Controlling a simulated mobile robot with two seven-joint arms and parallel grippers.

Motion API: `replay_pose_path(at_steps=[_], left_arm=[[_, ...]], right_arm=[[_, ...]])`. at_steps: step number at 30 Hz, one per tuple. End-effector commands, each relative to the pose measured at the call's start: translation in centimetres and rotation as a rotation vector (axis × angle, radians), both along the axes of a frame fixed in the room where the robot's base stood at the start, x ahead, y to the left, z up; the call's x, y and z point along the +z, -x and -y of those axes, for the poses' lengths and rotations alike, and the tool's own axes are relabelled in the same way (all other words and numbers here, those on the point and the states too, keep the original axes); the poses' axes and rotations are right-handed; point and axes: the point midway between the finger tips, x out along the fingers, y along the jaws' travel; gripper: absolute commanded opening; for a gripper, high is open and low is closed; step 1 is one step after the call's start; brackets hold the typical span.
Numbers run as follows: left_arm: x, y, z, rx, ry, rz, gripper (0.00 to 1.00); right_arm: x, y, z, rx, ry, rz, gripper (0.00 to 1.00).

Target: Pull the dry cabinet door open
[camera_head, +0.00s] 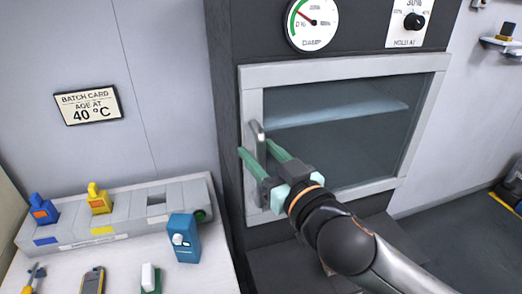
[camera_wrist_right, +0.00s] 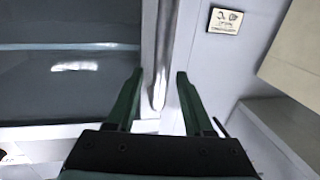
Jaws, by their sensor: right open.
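The dry cabinet door (camera_head: 340,70) has a pale frame around a dark glass pane and looks closed. Its grey upright handle (camera_head: 258,137) is on the door's left side. My right gripper (camera_head: 255,149) is at the handle, its green fingers open, one on each side of the bar. In the right wrist view the handle (camera_wrist_right: 160,85) stands between the two fingertips, with gaps visible beside it. The lower part of the handle is partly hidden by the gripper in the head view. My left gripper is not in view.
A dial (camera_head: 312,22) and a knob panel (camera_head: 408,22) are above the door. At left, a white table (camera_head: 215,275) bears a grey slotted rack (camera_head: 130,225), a blue device (camera_head: 184,238) and small tools. A batch card (camera_head: 88,104) is on the wall.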

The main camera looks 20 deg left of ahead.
Motion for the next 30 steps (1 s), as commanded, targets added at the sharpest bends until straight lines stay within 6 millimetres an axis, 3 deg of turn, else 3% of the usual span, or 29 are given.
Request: replay_pose_path(at_steps=[8,22,30], left_arm=[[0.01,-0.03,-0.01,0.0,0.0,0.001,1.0],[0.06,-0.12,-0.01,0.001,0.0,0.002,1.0],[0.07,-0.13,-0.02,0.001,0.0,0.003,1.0]], right_arm=[[0.0,-0.07,-0.1,0.001,-0.001,0.001,0.52],[-0.01,-0.07,-0.07,0.0,0.0,0.0,0.0],[-0.02,-0.06,-0.06,0.0,0.0,0.0,0.0]])
